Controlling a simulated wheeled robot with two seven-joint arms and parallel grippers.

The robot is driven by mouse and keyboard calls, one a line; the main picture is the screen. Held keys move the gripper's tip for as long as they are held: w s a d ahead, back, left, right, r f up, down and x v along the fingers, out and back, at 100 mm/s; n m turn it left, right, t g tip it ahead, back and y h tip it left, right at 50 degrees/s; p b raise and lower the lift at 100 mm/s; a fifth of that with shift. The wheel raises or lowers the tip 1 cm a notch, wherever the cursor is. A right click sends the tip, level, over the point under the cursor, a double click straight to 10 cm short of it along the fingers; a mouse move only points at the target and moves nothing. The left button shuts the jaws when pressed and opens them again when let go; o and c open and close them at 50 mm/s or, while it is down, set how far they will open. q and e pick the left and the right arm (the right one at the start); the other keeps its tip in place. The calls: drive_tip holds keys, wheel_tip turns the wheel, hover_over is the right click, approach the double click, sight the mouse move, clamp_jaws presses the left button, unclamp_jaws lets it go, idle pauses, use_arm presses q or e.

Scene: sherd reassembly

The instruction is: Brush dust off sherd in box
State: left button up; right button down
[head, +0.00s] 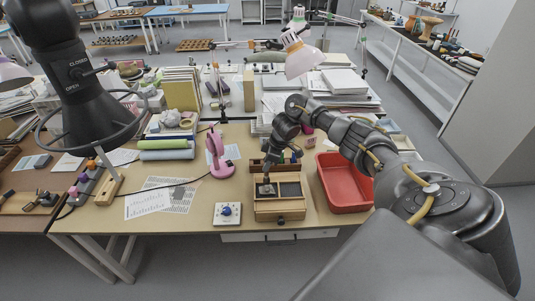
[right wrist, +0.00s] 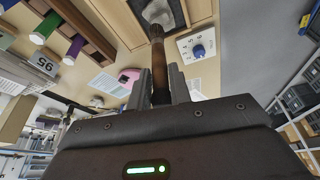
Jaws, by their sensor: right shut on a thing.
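The wooden box (head: 280,209) stands on the bench, with dark compartments in its top. A small grey sherd (head: 266,189) lies in its left compartment; in the right wrist view the pale sherd (right wrist: 158,11) shows at the top edge, inside the box frame. My right gripper (head: 268,172) is above that compartment. In the right wrist view its fingers (right wrist: 160,88) are shut on a brush (right wrist: 158,62) with a brown handle. The dark brush tip points at the sherd and is at or close to it; I cannot tell whether they touch. My left gripper is not in view.
A red tray (head: 345,183) stands right of the box. A dial unit with a blue knob (head: 227,213) sits in front left of it, and a pink lamp-like device (head: 218,155) behind left. A dark extraction hood (head: 92,110) hangs at left. Books and papers crowd the back.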

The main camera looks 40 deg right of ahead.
drive_tip(key=shift+f+b, duration=0.5)
drive_tip(key=shift+f, duration=0.5)
drive_tip(key=shift+r, duration=0.1)
